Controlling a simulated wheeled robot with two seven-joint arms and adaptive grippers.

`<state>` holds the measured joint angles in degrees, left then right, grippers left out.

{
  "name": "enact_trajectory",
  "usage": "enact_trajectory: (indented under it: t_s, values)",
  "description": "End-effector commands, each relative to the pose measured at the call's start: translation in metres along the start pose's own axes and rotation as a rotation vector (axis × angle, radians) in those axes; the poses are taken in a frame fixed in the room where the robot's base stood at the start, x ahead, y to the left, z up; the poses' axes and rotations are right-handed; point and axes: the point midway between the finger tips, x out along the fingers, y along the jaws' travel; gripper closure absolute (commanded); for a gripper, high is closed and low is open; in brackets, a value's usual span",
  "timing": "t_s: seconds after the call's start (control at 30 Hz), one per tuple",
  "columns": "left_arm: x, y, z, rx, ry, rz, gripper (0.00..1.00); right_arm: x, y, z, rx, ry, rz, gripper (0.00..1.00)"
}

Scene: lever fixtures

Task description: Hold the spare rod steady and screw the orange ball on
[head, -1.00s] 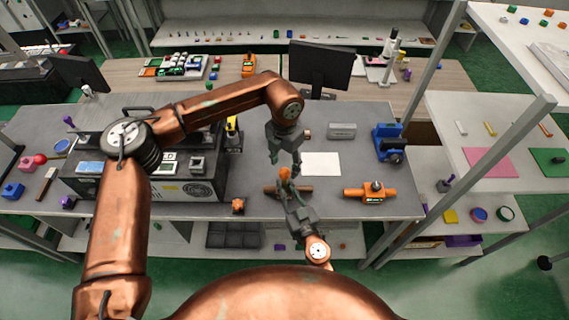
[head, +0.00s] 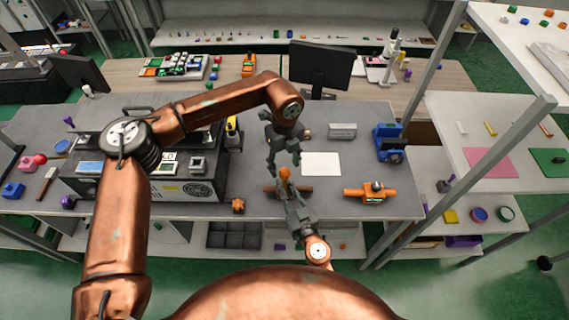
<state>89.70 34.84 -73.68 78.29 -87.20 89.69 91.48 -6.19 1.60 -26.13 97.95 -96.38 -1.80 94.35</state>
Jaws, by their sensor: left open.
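The orange ball (head: 285,173) is small and sits at the front middle of the grey bench, right at the fingertips of my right gripper (head: 285,184). The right gripper reaches in from below; its fingers are close together, and I cannot tell what is between them. The spare rod is not clearly visible; it may be hidden by these fingers. My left gripper (head: 283,162) points down just above the ball, with its fingers apart and nothing visible between them. A brown horizontal bar (head: 305,189) lies behind the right gripper.
An orange fixture (head: 370,194) stands to the right, with a blue device (head: 388,143) behind it. A white sheet (head: 321,164) lies beside the grippers. A dark box with displays (head: 190,187) stands left. A small orange part (head: 238,206) lies near the front edge.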

Motion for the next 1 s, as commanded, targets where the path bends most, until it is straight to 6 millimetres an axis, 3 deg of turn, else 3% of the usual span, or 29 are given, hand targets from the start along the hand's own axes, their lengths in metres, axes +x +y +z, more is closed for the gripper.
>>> enact_trajectory:
  t_s: [0.37, 1.0]
  values:
    - [0.004, 0.000, 0.000, 0.003, 0.000, 0.001, 0.51, 0.000, 0.000, 0.000, 0.000, 0.000, 0.000, 1.00]
    - [0.030, 0.000, 0.000, 0.004, 0.000, 0.001, 0.51, 0.000, 0.000, 0.000, 0.000, 0.000, 0.000, 1.00]
